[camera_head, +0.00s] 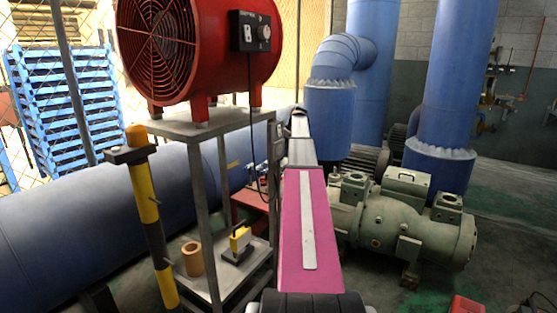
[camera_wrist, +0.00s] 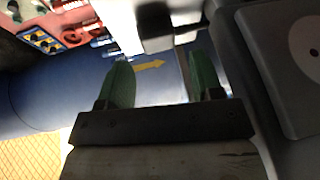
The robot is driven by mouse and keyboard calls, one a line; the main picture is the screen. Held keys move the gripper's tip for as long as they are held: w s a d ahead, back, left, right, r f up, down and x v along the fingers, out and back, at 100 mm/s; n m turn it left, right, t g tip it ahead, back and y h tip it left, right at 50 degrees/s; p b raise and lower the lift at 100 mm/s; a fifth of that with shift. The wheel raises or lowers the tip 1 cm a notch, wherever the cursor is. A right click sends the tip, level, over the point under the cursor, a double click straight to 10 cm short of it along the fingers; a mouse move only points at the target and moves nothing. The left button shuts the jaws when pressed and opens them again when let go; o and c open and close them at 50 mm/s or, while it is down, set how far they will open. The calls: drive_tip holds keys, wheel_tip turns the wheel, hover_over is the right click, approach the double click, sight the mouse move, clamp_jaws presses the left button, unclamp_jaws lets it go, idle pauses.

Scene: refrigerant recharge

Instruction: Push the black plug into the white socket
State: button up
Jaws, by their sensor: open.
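My gripper (camera_wrist: 160,68) is open, with two green fingers spread apart and nothing held between them. In the head view my pink arm reaches away past the right side of the metal stand, and the fingers cannot be made out. A black cable (camera_head: 249,85) hangs from the control box on the red fan and loops beside the stand's right post. Its plug cannot be made out clearly. A small grey box (camera_head: 278,141) on that post may carry the socket. In the wrist view, a pale block with a dark part (camera_wrist: 165,28) lies beyond the fingers; I cannot tell what it is.
The red fan (camera_head: 200,45) stands on the metal stand (camera_head: 205,122). A large grey panel (camera_wrist: 285,70) is close to the gripper's right. A blue pipe (camera_head: 75,225) runs behind the stand. A green compressor (camera_head: 400,225) stands right of my arm, and a yellow-black post (camera_head: 150,215) at left.

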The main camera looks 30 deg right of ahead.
drive_tip(key=shift+x, duration=2.65)
drive_tip(key=shift+w+d+r, duration=0.1)
drive_tip(key=shift+w, duration=0.05)
drive_tip(key=c, duration=0.6)
